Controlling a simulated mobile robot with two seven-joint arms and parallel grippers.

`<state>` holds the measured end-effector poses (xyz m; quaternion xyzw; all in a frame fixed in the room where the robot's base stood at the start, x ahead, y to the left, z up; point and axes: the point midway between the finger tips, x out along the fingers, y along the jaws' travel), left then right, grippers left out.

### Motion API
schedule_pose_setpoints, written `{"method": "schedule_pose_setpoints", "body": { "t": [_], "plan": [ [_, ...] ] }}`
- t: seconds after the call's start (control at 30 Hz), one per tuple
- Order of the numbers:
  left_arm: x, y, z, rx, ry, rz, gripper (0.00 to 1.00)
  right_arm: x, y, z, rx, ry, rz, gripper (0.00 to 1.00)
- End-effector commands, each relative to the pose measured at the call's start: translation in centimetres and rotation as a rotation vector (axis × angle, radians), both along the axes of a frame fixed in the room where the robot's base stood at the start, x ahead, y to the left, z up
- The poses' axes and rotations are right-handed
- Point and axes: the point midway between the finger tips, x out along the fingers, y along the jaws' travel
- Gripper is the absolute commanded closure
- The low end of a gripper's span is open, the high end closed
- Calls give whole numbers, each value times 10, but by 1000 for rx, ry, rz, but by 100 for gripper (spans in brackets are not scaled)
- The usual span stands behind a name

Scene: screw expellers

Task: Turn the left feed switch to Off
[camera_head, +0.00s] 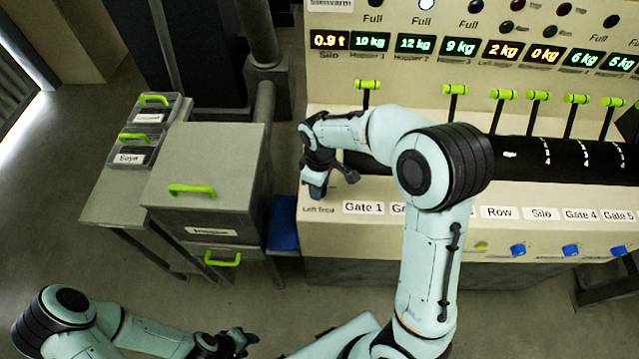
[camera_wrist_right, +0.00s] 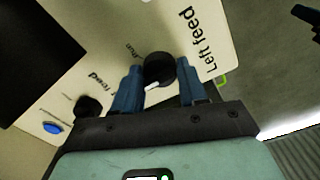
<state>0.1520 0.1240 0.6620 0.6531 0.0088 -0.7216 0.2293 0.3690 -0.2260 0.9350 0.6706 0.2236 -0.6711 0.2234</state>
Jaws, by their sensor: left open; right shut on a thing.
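The left feed switch is a round black knob (camera_wrist_right: 160,68) with a white mark, beside the printed words "Left feed" in the right wrist view. My right gripper (camera_wrist_right: 158,88) is shut on this knob, with one blue finger on each side. In the head view my right gripper (camera_head: 318,188) reaches down to the panel's left end, just above the "Left Feed" label, and hides the knob. A small label next to the knob seems to read "Run". My left gripper (camera_head: 243,341) is open and empty, low over the floor, away from the panel.
Another black knob (camera_wrist_right: 88,107) and a blue button (camera_wrist_right: 52,128) sit farther along the panel. Gate labels and green-topped levers (camera_head: 455,90) line the machine to the right. A grey cabinet (camera_head: 205,160) with green handles stands left of the panel.

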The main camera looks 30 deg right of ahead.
Motion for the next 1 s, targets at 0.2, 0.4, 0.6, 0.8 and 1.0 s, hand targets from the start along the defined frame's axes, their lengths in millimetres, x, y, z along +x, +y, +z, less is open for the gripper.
{"method": "schedule_pose_setpoints", "body": {
  "t": [0.2,0.4,0.6,0.8,1.0],
  "plan": [
    [0,0,0,0,0,0,57,1,0,1,0,-4,2,33],
    [0,0,0,0,0,0,57,1,0,1,0,-2,1,33],
    [2,0,2,0,-2,0,57,1,0,17,1,-6,0,33],
    [7,0,7,0,-8,0,57,2,0,61,1,-10,1,33],
    [12,0,12,0,-14,0,57,2,0,104,0,-9,1,33]
  ]
}}
